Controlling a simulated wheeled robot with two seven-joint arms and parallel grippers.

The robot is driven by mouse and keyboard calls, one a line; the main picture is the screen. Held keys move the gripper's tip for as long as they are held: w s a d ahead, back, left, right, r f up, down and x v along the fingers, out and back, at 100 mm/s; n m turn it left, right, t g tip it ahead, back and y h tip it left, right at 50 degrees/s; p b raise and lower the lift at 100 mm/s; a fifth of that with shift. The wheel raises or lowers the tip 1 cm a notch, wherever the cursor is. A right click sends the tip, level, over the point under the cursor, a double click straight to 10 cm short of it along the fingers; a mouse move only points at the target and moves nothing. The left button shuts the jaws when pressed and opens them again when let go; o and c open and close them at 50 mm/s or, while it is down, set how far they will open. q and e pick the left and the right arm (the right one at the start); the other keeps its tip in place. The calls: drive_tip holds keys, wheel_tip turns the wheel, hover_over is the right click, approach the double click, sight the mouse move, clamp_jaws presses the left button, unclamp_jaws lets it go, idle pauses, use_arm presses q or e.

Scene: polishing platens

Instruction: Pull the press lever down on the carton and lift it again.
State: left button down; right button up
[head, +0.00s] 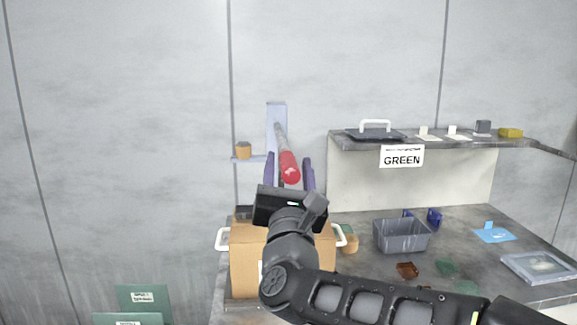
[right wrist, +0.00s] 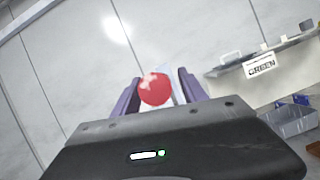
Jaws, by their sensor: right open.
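The press lever (head: 284,154) has a grey bar and a red knob and slants toward me from a pale upright post (head: 276,118). The carton (head: 243,262) is a brown box with white side handles, standing under the lever and partly hidden by my right arm. My right gripper (head: 289,165) is open, with its purple fingers on either side of the red knob. In the right wrist view the red knob (right wrist: 155,89) shows between the two fingers (right wrist: 158,92), with gaps visible at both sides. Whether anything touches the knob is not clear. My left gripper is not in view.
A grey bin (head: 402,236), several coloured scraps and a framed plate (head: 540,267) lie on the bench to the right. A raised shelf (head: 350,143) with a GREEN sign stands behind them. Green labelled panels (head: 142,298) are at lower left.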

clamp_jaws()
idle(0.3)
idle(1.0)
